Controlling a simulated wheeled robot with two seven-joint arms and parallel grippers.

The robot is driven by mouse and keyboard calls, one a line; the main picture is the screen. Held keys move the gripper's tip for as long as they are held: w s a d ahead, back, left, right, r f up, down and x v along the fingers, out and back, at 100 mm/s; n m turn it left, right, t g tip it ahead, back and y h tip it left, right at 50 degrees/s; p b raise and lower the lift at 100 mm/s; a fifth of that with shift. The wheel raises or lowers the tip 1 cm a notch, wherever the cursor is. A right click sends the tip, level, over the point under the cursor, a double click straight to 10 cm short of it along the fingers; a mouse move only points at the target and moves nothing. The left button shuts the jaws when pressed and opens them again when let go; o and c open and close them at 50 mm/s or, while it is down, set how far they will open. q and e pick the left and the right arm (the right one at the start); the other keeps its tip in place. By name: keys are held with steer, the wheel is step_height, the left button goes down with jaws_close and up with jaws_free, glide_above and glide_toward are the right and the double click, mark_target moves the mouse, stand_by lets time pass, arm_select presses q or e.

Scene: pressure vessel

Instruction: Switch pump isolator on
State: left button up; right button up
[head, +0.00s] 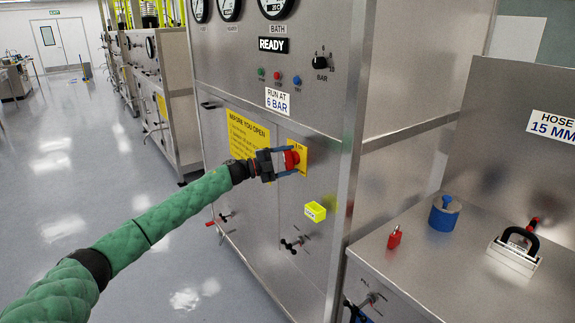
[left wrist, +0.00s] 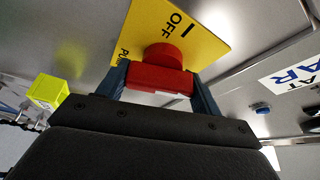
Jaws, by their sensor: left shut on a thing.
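The pump isolator is a red rotary switch (head: 292,160) on a yellow plate (head: 304,151) on the steel cabinet's front. In the left wrist view, the red switch handle (left wrist: 158,78) sits between the two blue fingers of my left gripper (left wrist: 160,88). The yellow plate (left wrist: 205,30) behind it shows "OFF", an "I" mark and part of the word "PUMP". My left gripper (head: 283,163) is shut on the handle, and its fingers cover part of it in the head view. I see no right gripper.
A yellow-green box (head: 315,211) sticks out below the switch, with valve handles (head: 293,244) under it. A bench at right holds a red padlock (head: 394,237), a blue pot (head: 444,213) and a black-handled tool (head: 517,249). Open floor (head: 120,230) lies at left.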

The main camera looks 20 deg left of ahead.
arm_select(q)
steer(key=m, duration=0.2)
steer(key=shift+f+m+g+y, duration=0.1)
steer(key=shift+m+g+y, duration=0.2)
steer(key=shift+m+g, duration=0.1)
steer(key=shift+m+b, duration=0.35)
steer(key=shift+m, duration=0.05)
arm_select(e)
steer(key=shift+s+r, duration=0.2)
steer(key=shift+r, duration=0.35)
steer(key=shift+s+r, duration=0.15)
steer(key=shift+r, duration=0.35)
arm_select(q)
steer(key=shift+d, duration=0.1)
arm_select(e)
steer(key=shift+a, duration=0.1)
arm_select(q)
steer(key=o, duration=1)
